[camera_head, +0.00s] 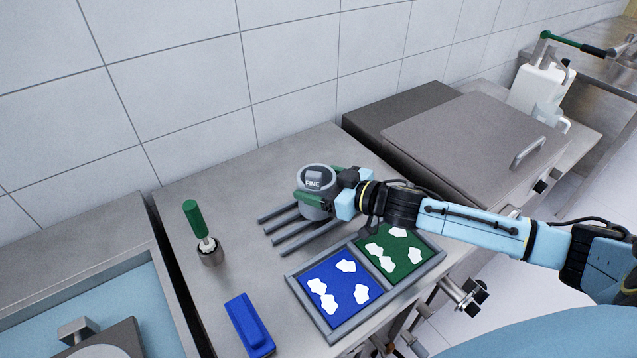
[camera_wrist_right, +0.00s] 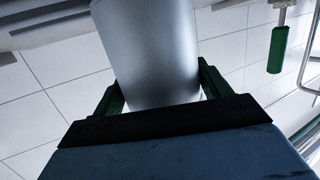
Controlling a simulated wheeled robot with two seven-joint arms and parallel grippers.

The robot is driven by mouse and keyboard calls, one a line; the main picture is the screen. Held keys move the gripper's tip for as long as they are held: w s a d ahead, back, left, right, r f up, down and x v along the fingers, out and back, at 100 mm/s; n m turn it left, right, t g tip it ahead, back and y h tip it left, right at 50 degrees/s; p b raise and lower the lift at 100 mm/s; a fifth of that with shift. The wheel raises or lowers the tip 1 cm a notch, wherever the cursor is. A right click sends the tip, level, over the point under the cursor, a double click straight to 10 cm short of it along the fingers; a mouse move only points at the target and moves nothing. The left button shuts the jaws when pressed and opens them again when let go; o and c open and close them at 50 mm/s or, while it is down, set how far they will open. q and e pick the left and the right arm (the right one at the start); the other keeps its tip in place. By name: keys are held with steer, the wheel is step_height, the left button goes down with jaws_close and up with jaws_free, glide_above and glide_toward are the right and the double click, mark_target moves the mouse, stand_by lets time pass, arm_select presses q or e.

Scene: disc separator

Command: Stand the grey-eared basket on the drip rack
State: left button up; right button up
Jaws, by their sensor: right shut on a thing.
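A grey metal basket (camera_head: 318,208) marked FINE is upright over the drip rack (camera_head: 287,234), whose grey bars run out beneath it. I cannot tell whether its base touches the bars. I cannot make out its ears. My right gripper (camera_head: 322,195) comes in from the right, shut on the basket, with green fingers on either side of its wall. In the right wrist view the basket (camera_wrist_right: 150,50) is a smooth grey cylinder between the green fingers (camera_wrist_right: 160,88). My left gripper is not in view.
A grey tray (camera_head: 336,335) with a blue and a green mat holding white pieces lies in front. A green-handled brush (camera_head: 195,220) stands in a cup at left. A blue block (camera_head: 248,325) lies at the front. A lidded steel unit (camera_head: 470,130) stands right; a tiled wall is behind.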

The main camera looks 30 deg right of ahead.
steer(key=o, duration=1.1)
steer(key=shift+f, duration=0.1)
steer(key=shift+r, duration=0.2)
steer(key=shift+p+v, duration=0.35)
steer(key=shift+v, duration=5.7)
